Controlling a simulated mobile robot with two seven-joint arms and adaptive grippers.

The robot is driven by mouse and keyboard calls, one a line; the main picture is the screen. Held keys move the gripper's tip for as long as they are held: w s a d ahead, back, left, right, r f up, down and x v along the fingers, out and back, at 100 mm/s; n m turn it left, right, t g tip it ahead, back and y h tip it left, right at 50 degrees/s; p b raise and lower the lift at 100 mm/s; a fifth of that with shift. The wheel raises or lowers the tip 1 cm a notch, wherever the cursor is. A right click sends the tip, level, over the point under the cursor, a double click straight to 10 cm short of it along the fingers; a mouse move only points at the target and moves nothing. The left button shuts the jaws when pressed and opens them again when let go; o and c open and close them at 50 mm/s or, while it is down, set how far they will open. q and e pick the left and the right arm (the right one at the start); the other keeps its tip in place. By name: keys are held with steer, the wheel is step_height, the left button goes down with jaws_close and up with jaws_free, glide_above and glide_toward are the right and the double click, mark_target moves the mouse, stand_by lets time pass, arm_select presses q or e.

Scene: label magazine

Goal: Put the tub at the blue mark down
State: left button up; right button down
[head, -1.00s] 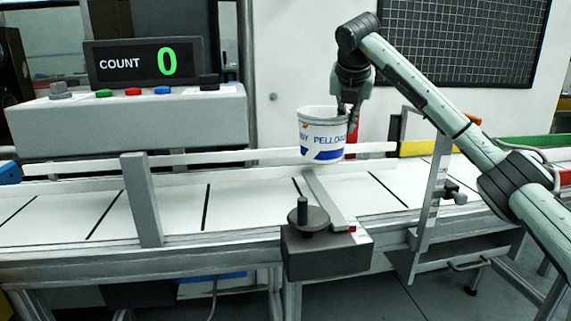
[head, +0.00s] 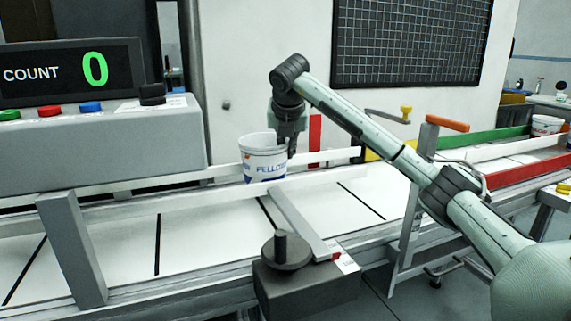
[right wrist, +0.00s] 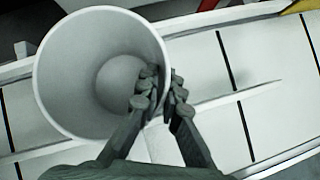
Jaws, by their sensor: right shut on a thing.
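A white tub (head: 264,166) with blue print is held upright at the conveyor (head: 190,232), between its white side rails. My right gripper (head: 291,152) is shut on the tub's right wall. In the right wrist view the tub (right wrist: 62,62) looks empty, with one finger inside the rim and the other outside. I see no clear blue mark on the belt. My left gripper is out of view.
A console with coloured buttons and a COUNT 0 display (head: 68,72) stands at left. A grey bar (head: 298,222) slants over the belt near a dark knob block (head: 305,288). Another tub (head: 546,126) stands far right near green and red rails. The belt left of my tub is bare.

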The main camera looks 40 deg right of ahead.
step_height(320, 180, down, 3)
steer(key=shift+f, duration=0.2)
steer(key=c, duration=1.7)
jaws_free()
steer(key=shift+r, duration=0.1)
steer(key=v, duration=1.2)
